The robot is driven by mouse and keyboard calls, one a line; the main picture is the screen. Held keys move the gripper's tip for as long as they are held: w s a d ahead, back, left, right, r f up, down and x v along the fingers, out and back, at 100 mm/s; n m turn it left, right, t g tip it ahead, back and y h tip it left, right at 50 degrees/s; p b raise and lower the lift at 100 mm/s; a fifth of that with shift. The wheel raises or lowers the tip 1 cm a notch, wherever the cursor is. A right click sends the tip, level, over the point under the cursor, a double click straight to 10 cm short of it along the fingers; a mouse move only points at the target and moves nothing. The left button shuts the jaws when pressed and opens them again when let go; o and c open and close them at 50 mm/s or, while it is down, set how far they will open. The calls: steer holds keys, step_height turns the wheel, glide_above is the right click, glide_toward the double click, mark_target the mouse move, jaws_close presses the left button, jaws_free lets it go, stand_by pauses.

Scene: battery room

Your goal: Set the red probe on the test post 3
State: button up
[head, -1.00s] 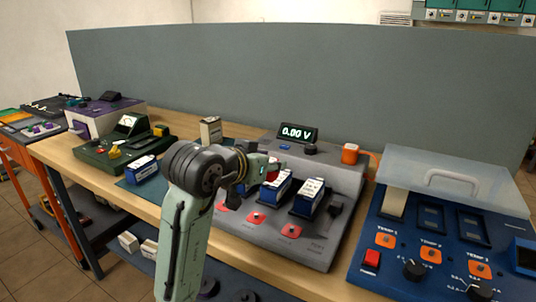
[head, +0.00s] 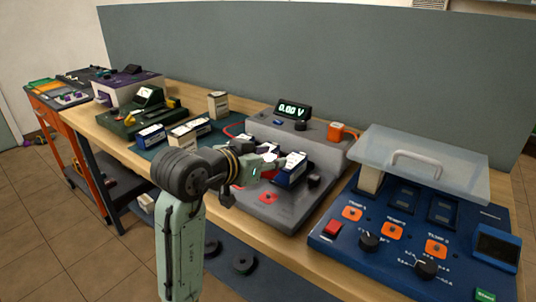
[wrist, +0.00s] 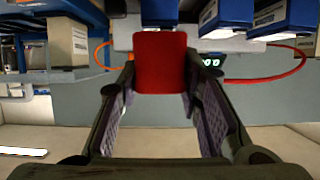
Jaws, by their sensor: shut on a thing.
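The red probe (wrist: 160,62) shows as a red block between the two fingers of my gripper (wrist: 162,85) in the wrist view. The fingers are shut on it. In the head view my gripper (head: 268,172) is over the front of the grey test station (head: 312,198), beside a blue and white battery (head: 291,170). The probe is mostly hidden there. One red-orange pad (head: 268,197) shows on the station's front slope. Its number is too small to read, and my arm hides the other pads. The station's display (head: 292,109) reads 0.00 V.
A blue console (head: 335,250) with a clear lid (head: 425,165) stands close on the right. A green meter unit (head: 140,115) and several small boxes (head: 187,130) are on the left. A red cable (head: 232,131) loops behind my gripper. An orange cup (head: 338,131) sits behind.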

mark_target(268, 194)
steer(key=shift+f+b, duration=2.55)
steer(key=shift+f, duration=0.4)
steer(key=shift+f, duration=0.65)
steer(key=o, duration=0.9)
steer(key=shift+s+r, duration=0.1)
steer(key=shift+p+v, duration=2.1)
steer(key=shift+v, duration=3.3)
steer(key=shift+a, duration=0.1)
